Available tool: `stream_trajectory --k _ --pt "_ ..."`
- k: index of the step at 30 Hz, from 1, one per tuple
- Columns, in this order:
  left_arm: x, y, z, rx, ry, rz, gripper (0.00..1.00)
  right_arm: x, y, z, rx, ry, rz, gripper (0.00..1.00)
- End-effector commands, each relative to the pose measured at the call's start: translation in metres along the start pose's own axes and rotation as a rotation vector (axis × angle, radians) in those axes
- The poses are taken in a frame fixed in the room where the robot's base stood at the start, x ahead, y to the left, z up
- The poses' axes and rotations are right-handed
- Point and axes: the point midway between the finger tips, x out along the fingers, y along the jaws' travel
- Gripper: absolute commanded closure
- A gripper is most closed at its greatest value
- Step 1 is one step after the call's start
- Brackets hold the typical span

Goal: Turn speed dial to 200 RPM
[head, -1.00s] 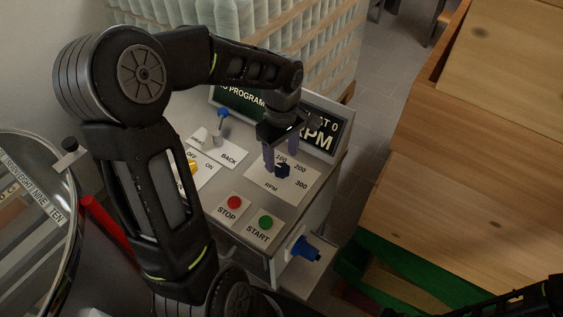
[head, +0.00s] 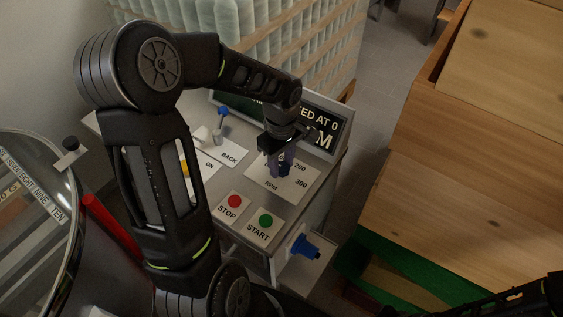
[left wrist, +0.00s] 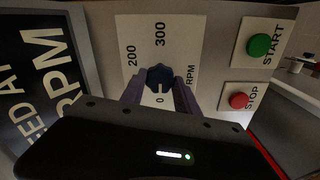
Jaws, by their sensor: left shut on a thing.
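The speed dial is a dark blue knob (left wrist: 159,77) on a white plate (head: 296,182) marked 200, 300 and RPM. In the left wrist view, a small light mark lies on the knob's side toward the 0; I cannot tell for sure that it is the pointer. My left gripper (head: 281,163) comes down from above and is shut on the knob, with one finger on each side in the left wrist view (left wrist: 160,92). The 100 label is hidden there. My right gripper is not in view.
A red STOP button (head: 235,201) and green START button (head: 266,220) sit close in front of the dial. A blue-handled lever (head: 221,112) stands at the left. A blue fitting (head: 305,247) sticks out at the right.

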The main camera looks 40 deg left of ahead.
Motion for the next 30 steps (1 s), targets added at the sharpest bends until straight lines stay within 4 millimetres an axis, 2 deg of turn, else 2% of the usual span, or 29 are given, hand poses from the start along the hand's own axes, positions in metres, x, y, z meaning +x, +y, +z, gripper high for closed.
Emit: stream_trajectory --k 1,10,20,30 --pt "-0.0002 0.0001 0.0 0.0 0.0 0.0 0.77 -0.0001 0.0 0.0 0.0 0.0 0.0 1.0" --pt "-0.0003 0.0002 -0.0001 0.0 0.0 0.0 1.0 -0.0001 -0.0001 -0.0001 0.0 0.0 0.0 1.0" --pt "-0.0001 0.0004 -0.0001 0.024 0.0 0.001 1.0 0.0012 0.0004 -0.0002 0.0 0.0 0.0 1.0" --pt "0.0006 0.001 -0.0004 0.181 0.002 0.002 1.0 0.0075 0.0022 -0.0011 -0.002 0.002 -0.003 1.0"
